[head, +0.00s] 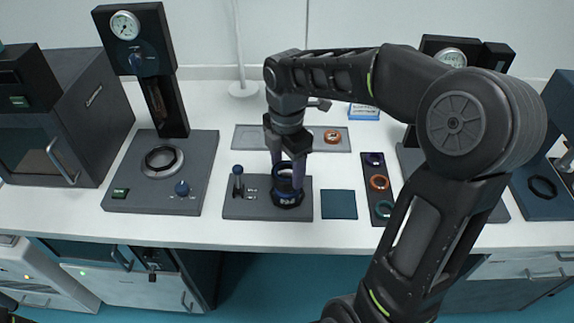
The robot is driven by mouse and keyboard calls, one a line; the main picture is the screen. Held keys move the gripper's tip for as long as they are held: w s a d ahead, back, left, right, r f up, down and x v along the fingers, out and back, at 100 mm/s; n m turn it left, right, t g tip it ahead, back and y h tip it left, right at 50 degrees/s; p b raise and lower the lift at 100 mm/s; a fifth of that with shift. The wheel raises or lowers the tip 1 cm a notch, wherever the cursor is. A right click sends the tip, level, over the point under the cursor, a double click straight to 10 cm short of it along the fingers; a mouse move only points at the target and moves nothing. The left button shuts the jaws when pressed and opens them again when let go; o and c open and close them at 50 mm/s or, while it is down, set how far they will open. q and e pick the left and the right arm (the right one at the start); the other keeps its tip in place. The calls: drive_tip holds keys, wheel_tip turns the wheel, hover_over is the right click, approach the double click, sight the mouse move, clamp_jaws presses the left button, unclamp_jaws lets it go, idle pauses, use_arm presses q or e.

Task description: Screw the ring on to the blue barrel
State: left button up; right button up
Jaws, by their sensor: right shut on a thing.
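The blue barrel (287,198) stands upright on a dark grey base plate (250,207) near the middle of the table. My right gripper (287,180) points down over the barrel, with its two purple-grey fingers on either side of the barrel's top. It is shut on a ring at the top of the barrel; the fingers hide much of this ring, and I cannot tell how far it is threaded. My left gripper is not in view.
A dark rack (377,203) with several coloured rings stands right of a blue-green mat (339,204). A gauge stand (160,195) is at left, and a small lever (238,180) stands beside the barrel.

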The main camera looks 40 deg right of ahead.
drive_tip(key=shift+f+b, duration=0.3)
drive_tip(key=shift+f, duration=0.2)
idle(0.8)
drive_tip(key=shift+f, duration=0.5)
idle(1.6)
drive_tip(key=m, duration=0.3)
drive_tip(key=shift+m, duration=0.3)
drive_tip(key=m, duration=0.5)
drive_tip(key=shift+b, duration=0.35)
drive_tip(key=m, duration=0.8)
drive_tip(key=shift+m+b, duration=0.3)
